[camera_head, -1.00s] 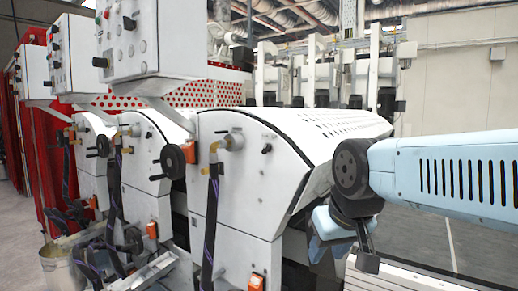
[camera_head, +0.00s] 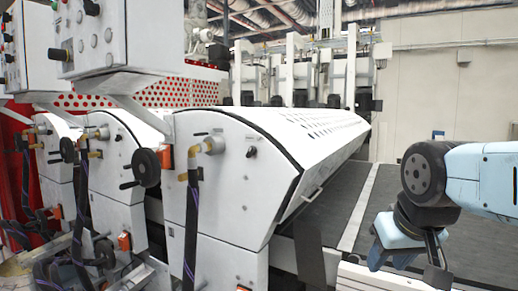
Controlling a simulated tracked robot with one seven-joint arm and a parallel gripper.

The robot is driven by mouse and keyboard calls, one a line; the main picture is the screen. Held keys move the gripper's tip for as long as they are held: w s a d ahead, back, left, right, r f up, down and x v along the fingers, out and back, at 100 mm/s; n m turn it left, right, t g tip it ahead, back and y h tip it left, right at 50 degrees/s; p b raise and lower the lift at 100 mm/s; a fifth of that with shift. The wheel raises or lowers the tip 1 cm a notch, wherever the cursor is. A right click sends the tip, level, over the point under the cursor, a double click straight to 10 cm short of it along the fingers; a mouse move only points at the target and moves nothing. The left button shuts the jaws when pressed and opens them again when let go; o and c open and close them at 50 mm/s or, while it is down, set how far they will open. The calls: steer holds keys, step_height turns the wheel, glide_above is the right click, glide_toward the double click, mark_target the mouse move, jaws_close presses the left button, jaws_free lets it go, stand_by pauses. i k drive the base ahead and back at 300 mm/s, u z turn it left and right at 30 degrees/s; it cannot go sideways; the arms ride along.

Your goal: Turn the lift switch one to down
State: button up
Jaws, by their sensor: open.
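The roller coater's nearest unit has a white side panel (camera_head: 228,195) with a small black switch knob (camera_head: 251,152) beside a round grey fitting. I cannot read its label or tell which way it is turned, nor whether it is lift switch one. Other knobs, such as the black one (camera_head: 62,54), sit on the white control box (camera_head: 100,35) at the upper left. My gripper (camera_head: 412,268) hangs at the lower right below my blue arm, partly hidden behind the wrist. It is open and empty, well right of the panel and apart from it.
A black handwheel (camera_head: 146,168) and dark hoses (camera_head: 190,225) stand out from the machine front. A dark conveyor belt (camera_head: 340,205) lies between the machine and my arm.

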mark_target(251, 151)
steer(key=u, duration=0.1)
steer(key=k, duration=1)
steer(key=u, duration=0.45)
steer(key=i, duration=0.95)
steer(key=z, duration=0.05)
